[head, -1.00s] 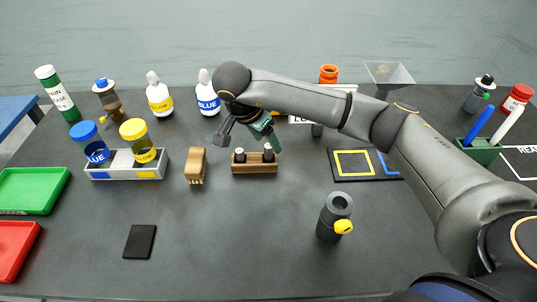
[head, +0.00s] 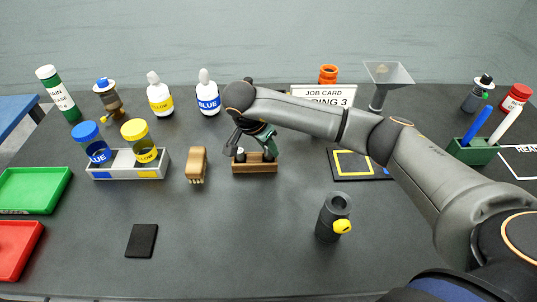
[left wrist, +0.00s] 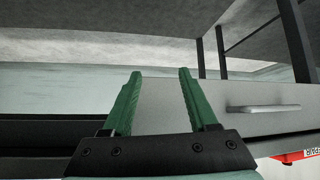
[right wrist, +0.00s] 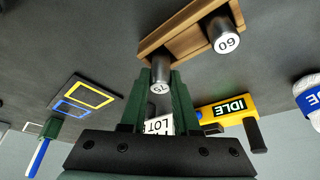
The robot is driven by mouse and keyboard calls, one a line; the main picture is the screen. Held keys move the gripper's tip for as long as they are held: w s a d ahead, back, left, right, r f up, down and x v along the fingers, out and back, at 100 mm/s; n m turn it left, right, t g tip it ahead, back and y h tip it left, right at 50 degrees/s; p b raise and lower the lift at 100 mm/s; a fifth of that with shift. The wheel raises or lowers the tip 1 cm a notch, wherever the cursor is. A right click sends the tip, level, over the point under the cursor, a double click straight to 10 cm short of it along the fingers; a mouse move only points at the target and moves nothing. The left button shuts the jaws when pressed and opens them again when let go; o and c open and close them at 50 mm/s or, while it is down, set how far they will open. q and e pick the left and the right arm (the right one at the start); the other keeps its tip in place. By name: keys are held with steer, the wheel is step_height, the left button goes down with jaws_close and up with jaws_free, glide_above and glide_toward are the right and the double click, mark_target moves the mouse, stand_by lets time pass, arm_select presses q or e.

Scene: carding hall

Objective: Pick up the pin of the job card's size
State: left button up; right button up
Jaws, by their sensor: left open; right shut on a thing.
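A wooden block (head: 255,168) stands mid-bench in the head view, with two dark pins with pale tops. In the right wrist view, one pin (right wrist: 222,36) stands in the block (right wrist: 186,27) and is marked 60. The other pin (right wrist: 160,72) has a mark that looks like 75. My right gripper (right wrist: 160,77) is shut on this second pin, still at the block; it is over the block's right end in the head view (head: 266,148). The job card (head: 322,94) reads "RING 3"; my arm hides its lower part. My left gripper (left wrist: 158,72) is open and empty.
A grey cylinder with a yellow knob (head: 334,217) stands right of the block. A brush (head: 196,165) lies to its left, beside a jar tray (head: 163,168). Bottles stand behind. The front middle of the bench is clear, apart from a black pad (head: 141,241).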

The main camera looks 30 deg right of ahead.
jaws_close()
steer(key=shift+r, duration=0.2)
stand_by(0.3)
